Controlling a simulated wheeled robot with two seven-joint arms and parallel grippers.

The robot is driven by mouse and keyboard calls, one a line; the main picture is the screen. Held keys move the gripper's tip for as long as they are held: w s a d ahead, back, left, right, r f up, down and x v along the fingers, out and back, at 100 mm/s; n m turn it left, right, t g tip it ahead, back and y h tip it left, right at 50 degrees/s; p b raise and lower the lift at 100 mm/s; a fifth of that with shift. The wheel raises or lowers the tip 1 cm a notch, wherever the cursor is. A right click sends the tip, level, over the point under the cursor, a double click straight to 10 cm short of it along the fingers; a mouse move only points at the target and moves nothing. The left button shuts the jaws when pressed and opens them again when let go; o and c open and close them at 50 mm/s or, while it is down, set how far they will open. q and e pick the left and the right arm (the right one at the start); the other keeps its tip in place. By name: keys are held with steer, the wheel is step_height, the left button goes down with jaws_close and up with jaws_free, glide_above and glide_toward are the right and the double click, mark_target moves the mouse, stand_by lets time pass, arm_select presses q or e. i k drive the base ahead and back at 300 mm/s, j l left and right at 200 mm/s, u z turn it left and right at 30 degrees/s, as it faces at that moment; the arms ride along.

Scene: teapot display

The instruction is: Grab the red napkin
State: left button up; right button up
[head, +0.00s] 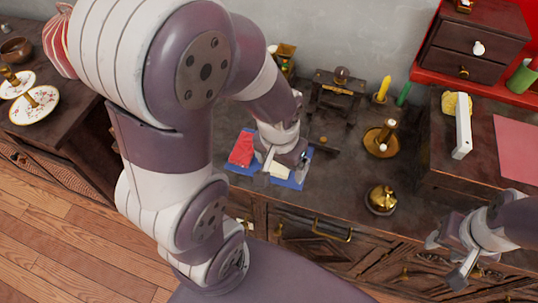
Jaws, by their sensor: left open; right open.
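A red napkin (241,149) lies on a blue mat (294,178) on the dark cabinet top, near its front edge. My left gripper (277,172) is just to the right of the red napkin, low over the mat, and appears empty. A pale cream piece (280,171) shows under or beside the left gripper. My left arm hides part of the mat. My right gripper (450,264) is open and empty in front of the cabinet at the lower right, far from the napkin.
A brass candle holder (381,141) and a small brass pot (381,200) stand right of the mat. A dark wooden stand (335,98) is behind it. A raised dark box (448,181) is at right. Floral plates (35,104) sit at far left.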

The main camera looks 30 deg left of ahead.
mark_target(242, 154)
steer(key=u, duration=1.4)
steer(key=i+j+z, duration=0.1)
steer(key=j+z, duration=1.15)
steer(key=z, duration=0.8)
